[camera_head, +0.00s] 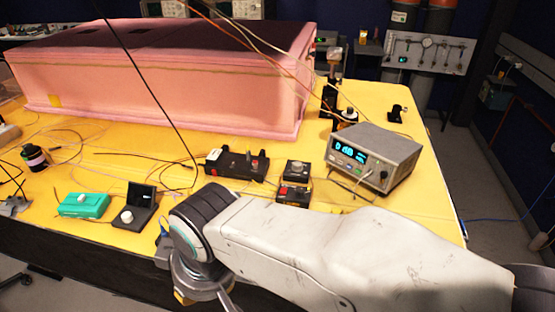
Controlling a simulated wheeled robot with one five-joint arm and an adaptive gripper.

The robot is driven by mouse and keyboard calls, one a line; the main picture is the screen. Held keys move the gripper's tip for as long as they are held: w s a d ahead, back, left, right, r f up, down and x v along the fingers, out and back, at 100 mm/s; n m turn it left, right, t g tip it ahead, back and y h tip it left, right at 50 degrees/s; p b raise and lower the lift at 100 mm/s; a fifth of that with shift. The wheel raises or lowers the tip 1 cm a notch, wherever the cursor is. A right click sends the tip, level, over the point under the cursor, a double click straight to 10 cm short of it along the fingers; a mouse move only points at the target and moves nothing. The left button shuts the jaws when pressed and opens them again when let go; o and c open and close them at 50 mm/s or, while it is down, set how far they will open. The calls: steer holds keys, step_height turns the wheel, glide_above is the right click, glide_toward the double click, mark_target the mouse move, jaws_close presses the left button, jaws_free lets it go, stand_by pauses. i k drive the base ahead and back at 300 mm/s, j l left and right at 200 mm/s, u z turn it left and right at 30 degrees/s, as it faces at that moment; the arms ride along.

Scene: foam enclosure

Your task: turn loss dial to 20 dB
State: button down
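No label marking a loss dial can be read. A black device (140,204) with an upright panel and a pale round knob (126,216) stands near the table's front edge. A small black box with a grey knob (297,167) stands near the table's middle, behind my arm. A grey bench meter (375,160) has a lit cyan display, too small to read surely, and a dark knob (384,175). My arm reaches in from the right. My gripper (205,294) is low at the front edge, right of the black device and apart from it; its fingers are not clear.
A teal box (83,205) sits left of the black device. A black box with terminals (236,164) lies behind. A large pink foam enclosure (170,85) fills the back of the yellow table (425,195). Thin cables cross the tabletop. The right edge is mostly clear.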

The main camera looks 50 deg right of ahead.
mark_target(297, 166)
steer(key=k+z, duration=0.15)
steer(key=z, duration=1.5)
